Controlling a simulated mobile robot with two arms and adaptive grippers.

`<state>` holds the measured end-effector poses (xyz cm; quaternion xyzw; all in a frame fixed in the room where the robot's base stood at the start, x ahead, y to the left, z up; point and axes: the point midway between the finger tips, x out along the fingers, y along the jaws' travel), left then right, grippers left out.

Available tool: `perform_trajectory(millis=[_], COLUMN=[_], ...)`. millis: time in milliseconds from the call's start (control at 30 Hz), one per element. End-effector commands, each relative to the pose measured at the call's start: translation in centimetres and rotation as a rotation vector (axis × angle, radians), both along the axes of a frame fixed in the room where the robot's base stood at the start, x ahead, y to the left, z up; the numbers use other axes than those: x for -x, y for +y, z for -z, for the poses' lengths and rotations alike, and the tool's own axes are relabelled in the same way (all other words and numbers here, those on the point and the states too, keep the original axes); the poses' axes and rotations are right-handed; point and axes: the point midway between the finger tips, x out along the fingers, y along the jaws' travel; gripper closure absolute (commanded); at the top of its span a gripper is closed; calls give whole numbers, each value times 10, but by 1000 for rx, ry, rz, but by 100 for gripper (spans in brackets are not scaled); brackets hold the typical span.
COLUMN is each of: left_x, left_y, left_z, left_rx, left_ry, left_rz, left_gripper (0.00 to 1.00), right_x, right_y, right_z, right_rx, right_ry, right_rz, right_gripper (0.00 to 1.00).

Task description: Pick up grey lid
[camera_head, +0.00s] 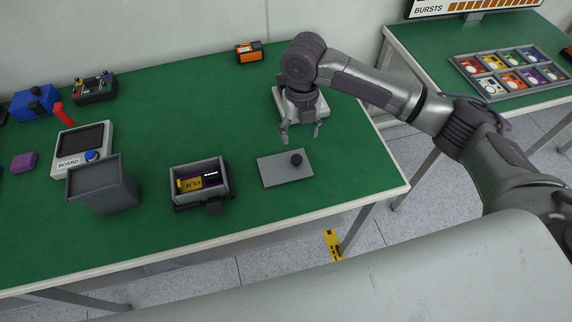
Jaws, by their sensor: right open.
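The grey lid (282,171) is a flat rectangular plate with a dark round knob (296,159) near its right side. It lies flat on the green table, right of an open grey box. My right gripper (300,134) is open, fingers pointing down, behind and above the lid, apart from it. Nothing shows between its fingers. My left gripper is not in view.
The open box (199,187) holds a yellow film roll (190,184). A grey bin (103,187) and a board device (83,147) stand to the left. A pale object (312,108) sits behind my right gripper. The table's front edge is close to the lid.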

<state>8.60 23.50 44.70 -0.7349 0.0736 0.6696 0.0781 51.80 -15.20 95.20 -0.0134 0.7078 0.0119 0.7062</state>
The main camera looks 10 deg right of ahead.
Motion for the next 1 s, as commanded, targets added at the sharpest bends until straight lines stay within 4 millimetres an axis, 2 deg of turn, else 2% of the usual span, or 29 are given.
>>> perform_trajectory(millis=[100, 200, 467, 700, 833, 1000], left_x=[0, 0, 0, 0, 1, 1], left_y=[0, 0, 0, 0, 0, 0], left_z=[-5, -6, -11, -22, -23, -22], left_rx=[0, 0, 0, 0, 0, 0], left_ry=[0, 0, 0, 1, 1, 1], left_rz=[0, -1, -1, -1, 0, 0], left_gripper=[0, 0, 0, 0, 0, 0], right_x=[1, 0, 0, 0, 0, -1], right_y=[1, 1, 1, 3, 3, 3], right_z=[25, 41, 60, 95, 106, 107], right_rx=[0, -1, -1, -1, -1, -1], right_ry=[4, 2, 1, 1, -1, -3], right_rz=[0, 2, 1, 2, 1, 1], right_gripper=[39, 39, 39, 39, 39, 39])
